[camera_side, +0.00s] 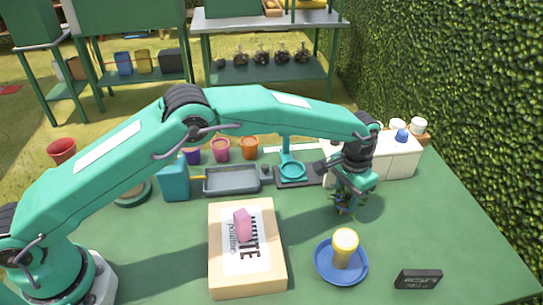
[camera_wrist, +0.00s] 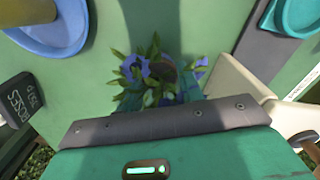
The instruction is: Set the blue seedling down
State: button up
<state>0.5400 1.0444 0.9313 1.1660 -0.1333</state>
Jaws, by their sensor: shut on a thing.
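The blue seedling (camera_side: 344,203) is a small leafy plant with blue flowers. It hangs just under my gripper (camera_side: 354,186) over the right part of the green table. My gripper is shut on it. In the wrist view the seedling (camera_wrist: 145,72) shows its blue blooms and green leaves beyond the dark edge of my gripper. A brown round part shows among the leaves. My gripper hides its lower part, and I cannot tell whether it touches the table.
A blue plate (camera_side: 322,270) with a yellow cylinder (camera_side: 344,245) stands in front of the seedling, near a black label (camera_side: 418,279). A teal-dished scale (camera_side: 292,173) and a white block (camera_side: 400,162) stand behind. A box (camera_side: 270,282) lies left. The green table at right is clear.

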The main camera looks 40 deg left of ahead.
aim_at(348, 190)
jog(key=shift+f, duration=0.15)
jog(key=o, duration=1.1)
jog(key=shift+c, duration=0.2)
notch_tip(348, 190, up, 12)
jog(key=shift+r, duration=0.2)
jog(key=shift+r, duration=0.1)
dwell(0.3)
